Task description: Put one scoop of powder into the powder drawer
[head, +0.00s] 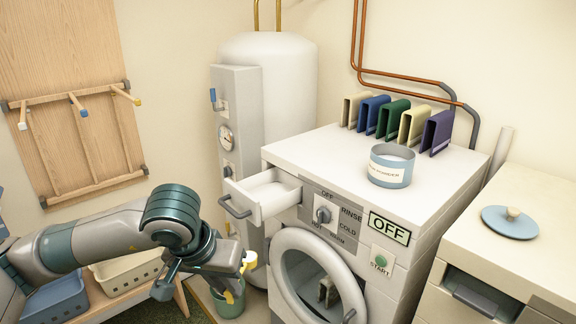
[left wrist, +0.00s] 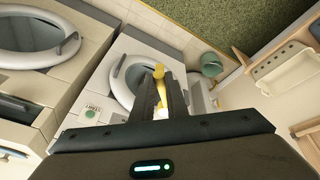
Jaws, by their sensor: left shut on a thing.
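The powder drawer (head: 262,207) is pulled open at the upper left front of the washing machine. The blue powder tub (head: 390,174) stands uncovered on the machine's top, with white powder showing inside. My left gripper (head: 236,280) is low in front of the machine, left of its round door and below the drawer. It is shut on a yellow scoop (head: 249,259), which also shows between the fingers in the left wrist view (left wrist: 159,78). I cannot tell whether the scoop holds powder. My right gripper is in neither view.
A blue lid (head: 510,221) lies on the counter at right. Several coloured upright holders (head: 404,124) stand behind the tub. A green bucket (head: 228,305) is on the floor below my left gripper. The round door (head: 318,280) is on the machine's front. Baskets (head: 127,270) sit at left.

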